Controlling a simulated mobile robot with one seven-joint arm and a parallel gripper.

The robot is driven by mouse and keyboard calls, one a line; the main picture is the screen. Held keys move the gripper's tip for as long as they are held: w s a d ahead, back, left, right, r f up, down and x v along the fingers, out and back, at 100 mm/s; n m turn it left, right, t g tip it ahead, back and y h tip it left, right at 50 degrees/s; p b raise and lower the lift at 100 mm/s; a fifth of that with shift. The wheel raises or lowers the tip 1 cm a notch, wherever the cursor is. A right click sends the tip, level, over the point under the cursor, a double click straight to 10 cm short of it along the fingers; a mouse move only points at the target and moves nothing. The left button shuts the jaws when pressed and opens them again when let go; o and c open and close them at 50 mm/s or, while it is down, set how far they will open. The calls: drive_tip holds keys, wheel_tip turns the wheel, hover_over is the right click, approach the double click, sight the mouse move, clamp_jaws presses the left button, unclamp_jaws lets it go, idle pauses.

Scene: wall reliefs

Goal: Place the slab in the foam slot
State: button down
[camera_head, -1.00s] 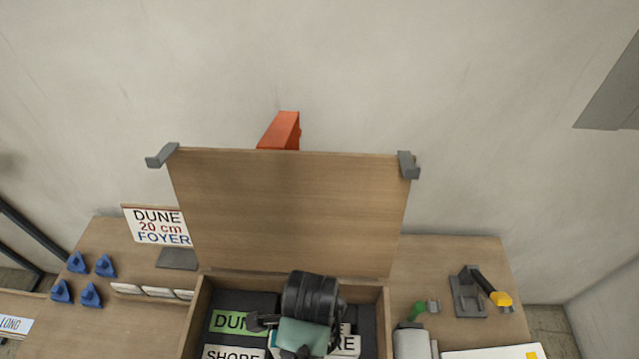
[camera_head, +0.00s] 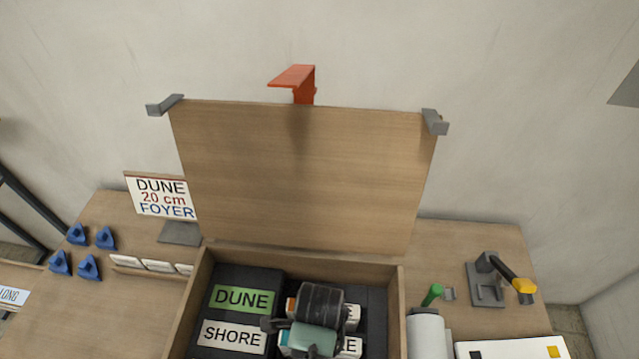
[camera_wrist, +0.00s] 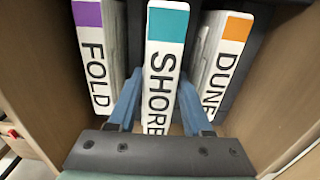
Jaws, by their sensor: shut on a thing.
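My gripper (camera_wrist: 160,115) is shut on a white slab (camera_wrist: 161,75) lettered SHORE with a teal end, in the middle of the wrist view. A finger lies along each side of it. Whether it is lifted clear is hard to tell. A FOLD slab (camera_wrist: 93,55) with a purple end stands to its left and a DUNE slab (camera_wrist: 222,65) with an orange end to its right. In the head view my gripper is over the right part of an open wooden box (camera_head: 192,312), hiding much of the slabs. Dark foam (camera_head: 240,275) fills the box. No empty slot shows clearly.
A green DUNE label (camera_head: 244,300) and a white SHORE label (camera_head: 233,337) lie on the foam's left part. The box's raised lid (camera_head: 300,170) stands behind. A sign (camera_head: 162,197) reads DUNE 20 cm FOYER. Blue pieces (camera_head: 88,267) are left; a grey stand (camera_head: 487,280) is right.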

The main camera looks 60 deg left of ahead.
drive_tip(key=shift+f, duration=1.8)
drive_tip(key=shift+f, duration=0.2)
drive_tip(key=shift+c, duration=1.6)
unclamp_jaws()
drive_tip(key=shift+r, duration=0.1)
wheel_tip(320, 180, up, 12)
drive_tip(key=shift+r, duration=0.1)
